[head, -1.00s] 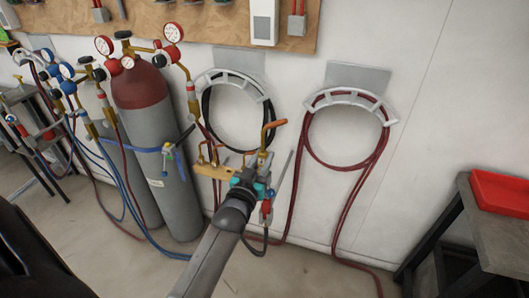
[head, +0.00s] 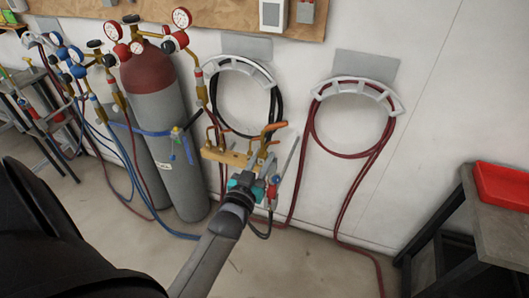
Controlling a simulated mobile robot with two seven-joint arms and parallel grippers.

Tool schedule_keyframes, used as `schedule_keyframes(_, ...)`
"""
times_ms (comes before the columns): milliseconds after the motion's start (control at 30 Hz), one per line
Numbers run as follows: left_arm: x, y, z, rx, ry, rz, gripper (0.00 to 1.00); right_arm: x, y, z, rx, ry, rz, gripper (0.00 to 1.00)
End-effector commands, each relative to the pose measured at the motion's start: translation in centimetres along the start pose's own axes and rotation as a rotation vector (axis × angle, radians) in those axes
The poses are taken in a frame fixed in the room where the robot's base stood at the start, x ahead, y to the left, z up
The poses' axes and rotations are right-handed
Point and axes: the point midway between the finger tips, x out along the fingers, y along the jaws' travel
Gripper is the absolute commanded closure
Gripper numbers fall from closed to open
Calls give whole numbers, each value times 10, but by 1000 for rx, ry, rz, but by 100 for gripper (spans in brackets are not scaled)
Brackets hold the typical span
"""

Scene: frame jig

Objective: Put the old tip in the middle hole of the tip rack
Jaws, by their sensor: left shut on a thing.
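The tip rack (head: 228,157) is a narrow wooden strip near the wall, right of the gas cylinders, with copper bent tips standing at its left part. My left gripper (head: 264,158) is at the rack's right end in the picture, shut on an orange-copper bent piece (head: 275,127), which looks like the old tip. It points up above the jaws. The middle hole is too small to make out, and I cannot tell whether the tip touches the rack. My right gripper is not in view.
A torch with red and blue knobs (head: 273,187) hangs just right of my gripper. Gas cylinders (head: 165,130) with gauges and hoses stand left. A red hose coil (head: 345,150) hangs on the wall. A red tray (head: 502,186) sits on a bench at right.

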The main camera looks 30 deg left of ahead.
Motion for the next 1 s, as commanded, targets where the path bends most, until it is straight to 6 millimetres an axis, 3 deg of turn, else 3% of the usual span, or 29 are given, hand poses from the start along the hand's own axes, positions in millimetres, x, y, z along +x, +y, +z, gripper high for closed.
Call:
schedule_keyframes(600,-31,0,-1,-1,0,0,100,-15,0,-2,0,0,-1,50)
schedule_keyframes(1000,-39,0,0,-1,1,0,100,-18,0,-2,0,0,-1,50)
